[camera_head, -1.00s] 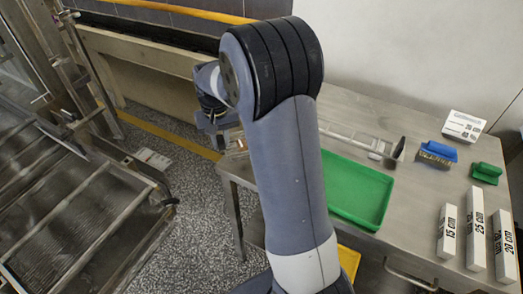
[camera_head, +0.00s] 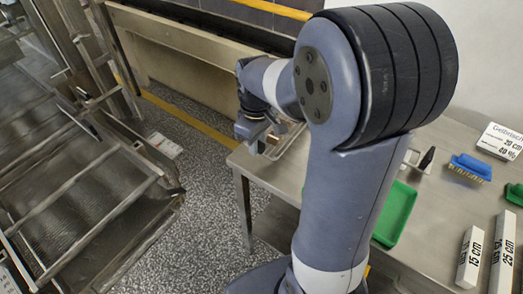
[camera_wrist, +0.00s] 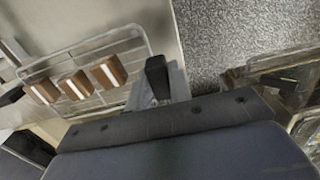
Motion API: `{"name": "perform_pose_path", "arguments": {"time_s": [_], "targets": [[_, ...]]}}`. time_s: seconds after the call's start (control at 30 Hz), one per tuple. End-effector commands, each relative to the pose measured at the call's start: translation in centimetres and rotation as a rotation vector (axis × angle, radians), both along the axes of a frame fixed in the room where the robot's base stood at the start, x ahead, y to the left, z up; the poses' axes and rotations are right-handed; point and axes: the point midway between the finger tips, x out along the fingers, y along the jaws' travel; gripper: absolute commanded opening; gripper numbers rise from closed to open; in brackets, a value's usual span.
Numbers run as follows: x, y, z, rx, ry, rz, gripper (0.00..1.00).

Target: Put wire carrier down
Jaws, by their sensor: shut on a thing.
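The wire carrier (camera_wrist: 88,47) shows in the wrist view as a thin wire frame bearing several brown blocks (camera_wrist: 75,84). It lies to the left of my black fingertip (camera_wrist: 157,75). In the head view my gripper (camera_head: 258,134) is at the table's left corner, with a small part of the carrier (camera_head: 289,142) and a brown block beside it. My gripper is shut on the carrier. My own arm hides most of the carrier in the head view. I cannot tell whether the carrier touches the table.
The steel table (camera_head: 262,172) holds a green tray (camera_head: 396,212), a blue brush (camera_head: 470,167), a white sign (camera_head: 500,141) and white length blocks (camera_head: 470,258). A machine with a mesh belt (camera_head: 75,175) stands left. Speckled floor (camera_head: 215,205) lies between.

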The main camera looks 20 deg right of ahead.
Motion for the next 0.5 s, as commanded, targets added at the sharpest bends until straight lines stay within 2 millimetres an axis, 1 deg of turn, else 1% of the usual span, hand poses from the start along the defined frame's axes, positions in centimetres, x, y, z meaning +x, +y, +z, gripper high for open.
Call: {"name": "perform_pose_path", "arguments": {"time_s": [0.03,0.17,0.33,0.4,0.5], "targets": [[0.0,0.0,-0.6,0.000,0.002,0.000,0.00],[0.0,0.0,-1.7,-0.001,0.001,-0.001,0.00],[0.0,0.0,-4.2,0.000,0.002,-0.001,0.00],[0.0,0.0,-4.7,0.000,0.000,-0.002,0.00],[0.1,0.0,-4.8,0.000,-0.001,-0.002,0.00]]}}
